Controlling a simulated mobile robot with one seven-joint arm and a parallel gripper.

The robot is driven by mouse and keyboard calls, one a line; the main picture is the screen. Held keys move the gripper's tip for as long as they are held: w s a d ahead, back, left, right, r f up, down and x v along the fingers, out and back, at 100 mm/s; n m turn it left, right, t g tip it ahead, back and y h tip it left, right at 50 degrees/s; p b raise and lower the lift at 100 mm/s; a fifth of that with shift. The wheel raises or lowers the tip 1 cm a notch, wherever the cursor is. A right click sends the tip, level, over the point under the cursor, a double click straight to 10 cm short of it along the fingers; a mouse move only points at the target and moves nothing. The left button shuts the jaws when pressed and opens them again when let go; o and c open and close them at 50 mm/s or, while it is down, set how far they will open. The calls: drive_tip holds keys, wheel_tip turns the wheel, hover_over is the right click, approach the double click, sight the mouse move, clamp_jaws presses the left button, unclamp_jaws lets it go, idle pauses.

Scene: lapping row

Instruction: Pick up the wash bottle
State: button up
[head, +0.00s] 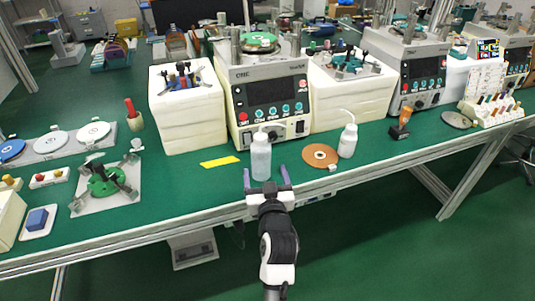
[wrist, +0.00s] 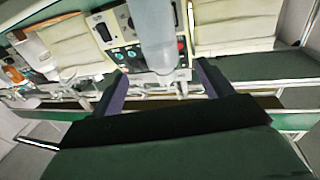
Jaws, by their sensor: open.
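A translucent white wash bottle (head: 261,157) stands upright on the green bench near its front edge, before the lapping machine. My gripper (head: 267,180) is at the bench edge with its two purple fingers spread, one to each side of the bottle's lower part in the head view. In the wrist view the bottle (wrist: 154,38) shows between and beyond the open fingers of my gripper (wrist: 160,85). I cannot tell whether the fingers reach around it. A second white bottle with a bent spout (head: 348,140) stands further right.
The lapping machine (head: 268,95) stands behind the bottle, with stacked white blocks (head: 188,105) to its left. A brown disc (head: 320,156) lies just right of the bottle. A yellow strip (head: 219,162) lies flat to the left. The bench between strip and bottle is clear.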

sight(262, 158)
drive_tip(key=w, duration=0.2)
drive_tip(key=w+p, duration=0.1)
drive_tip(key=w, duration=0.1)
drive_tip(key=w+a, duration=0.1)
drive_tip(key=w, duration=0.1)
drive_tip(key=shift+w+r+p, duration=0.1)
drive_tip(key=shift+w+p, duration=0.25)
drive_tip(key=shift+w+a+f+p, duration=0.15)
drive_tip(key=shift+w+p, duration=0.3)
drive_tip(key=shift+w, duration=0.7)
drive_tip(key=shift+w+a+f+p, duration=0.15)
drive_tip(key=shift+w+p, duration=0.25)
drive_tip(key=shift+w, duration=0.75)
drive_tip(key=shift+d, duration=0.1)
drive_tip(key=shift+c, duration=0.3)
drive_tip(key=c, duration=1.2)
